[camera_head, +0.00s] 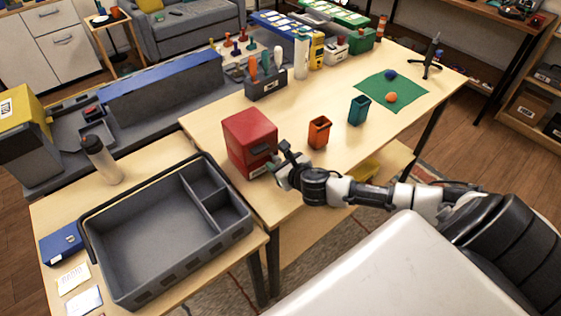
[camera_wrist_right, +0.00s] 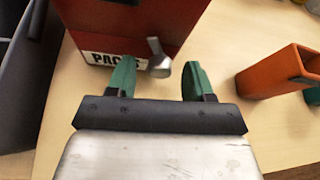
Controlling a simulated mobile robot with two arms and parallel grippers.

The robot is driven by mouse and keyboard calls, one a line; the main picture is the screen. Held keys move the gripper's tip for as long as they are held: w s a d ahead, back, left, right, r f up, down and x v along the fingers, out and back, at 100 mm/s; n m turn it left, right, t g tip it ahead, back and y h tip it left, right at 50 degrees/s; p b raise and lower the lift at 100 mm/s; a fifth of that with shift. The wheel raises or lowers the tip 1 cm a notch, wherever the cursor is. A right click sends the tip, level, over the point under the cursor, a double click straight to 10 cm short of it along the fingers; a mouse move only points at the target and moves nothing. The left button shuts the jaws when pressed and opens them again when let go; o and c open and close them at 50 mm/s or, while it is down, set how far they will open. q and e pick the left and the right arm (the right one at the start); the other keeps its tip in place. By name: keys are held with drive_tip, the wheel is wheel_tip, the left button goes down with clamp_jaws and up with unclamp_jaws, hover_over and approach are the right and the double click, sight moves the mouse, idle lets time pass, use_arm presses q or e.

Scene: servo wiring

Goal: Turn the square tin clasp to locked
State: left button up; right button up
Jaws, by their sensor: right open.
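A grey metal clasp (camera_wrist_right: 158,62) sticks out at the lower edge of this front, tilted slightly. My right gripper (camera_head: 284,163) is at the tin's front. In the wrist view its two green fingertips (camera_wrist_right: 160,76) are apart, with the clasp between them; I cannot tell whether either touches it. My left gripper is not in view.
An orange cup (camera_head: 319,132) stands right of the tin, with a teal cup (camera_head: 358,110) beyond. A grey divided crate (camera_head: 137,245) is at the left on a nearer table. A tool holder (camera_head: 265,85) stands behind the tin.

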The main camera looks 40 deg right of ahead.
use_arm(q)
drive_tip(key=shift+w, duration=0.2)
use_arm(e)
drive_tip(key=shift+c, duration=0.2)
drive_tip(key=c, duration=0.9)
drive_tip(key=shift+d+r+m+y+p, duration=0.1)
drive_tip(key=shift+m+y+p, duration=0.2)
drive_tip(key=shift+m, duration=0.2)
drive_tip(key=shift+m+y, duration=0.5)
drive_tip(key=shift+m, duration=0.3)
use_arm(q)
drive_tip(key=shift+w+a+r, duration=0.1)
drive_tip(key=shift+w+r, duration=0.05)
use_arm(e)
drive_tip(key=shift+m+y, duration=0.4)
drive_tip(key=shift+m, duration=0.1)
drive_tip(key=o, duration=0.9)
drive_tip(key=shift+o, duration=0.2)
drive_tip(key=shift+d, duration=0.1)
